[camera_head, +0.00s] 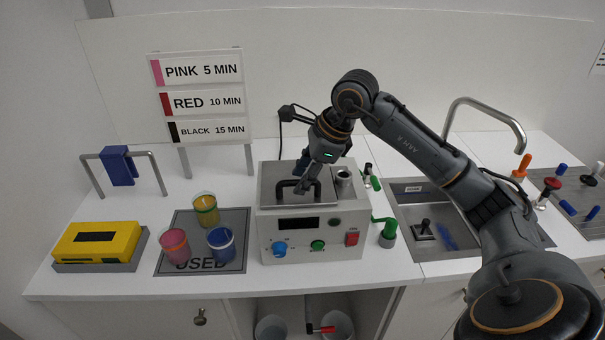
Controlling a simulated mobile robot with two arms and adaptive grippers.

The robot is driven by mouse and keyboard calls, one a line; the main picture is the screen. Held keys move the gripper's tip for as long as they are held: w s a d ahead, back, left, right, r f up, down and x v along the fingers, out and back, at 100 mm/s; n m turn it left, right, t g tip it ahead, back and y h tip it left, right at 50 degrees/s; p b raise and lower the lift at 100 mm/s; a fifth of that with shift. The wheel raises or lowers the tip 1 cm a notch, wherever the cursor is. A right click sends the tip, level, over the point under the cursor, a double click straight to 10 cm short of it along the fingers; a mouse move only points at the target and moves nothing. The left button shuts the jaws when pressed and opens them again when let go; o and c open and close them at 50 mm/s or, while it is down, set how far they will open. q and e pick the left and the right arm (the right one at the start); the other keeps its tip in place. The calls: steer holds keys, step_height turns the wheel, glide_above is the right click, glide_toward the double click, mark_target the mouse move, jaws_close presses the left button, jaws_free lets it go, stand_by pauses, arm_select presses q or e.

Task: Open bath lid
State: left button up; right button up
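The bath is a light grey box (334,244) with a blue knob, a dark display, a green knob and a red switch on its front. Its flat grey lid (270,183) lies on top and looks closed. A black arched handle (283,187) stands at the lid's front. My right gripper (303,180) comes down from above and behind, with its fingers at the handle. The fingers overlap the handle, so I cannot tell whether they grip it or only touch it. My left gripper is not in view.
A metal cup (344,182) sits in the bath's top, right of the lid. Pink, yellow and blue jars stand on the dark USED mat (165,262). A yellow device (96,241) is at left. A sink (442,236) with a curved tap is at right.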

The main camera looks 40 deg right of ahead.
jaws_close()
steer(key=shift+r, duration=0.1)
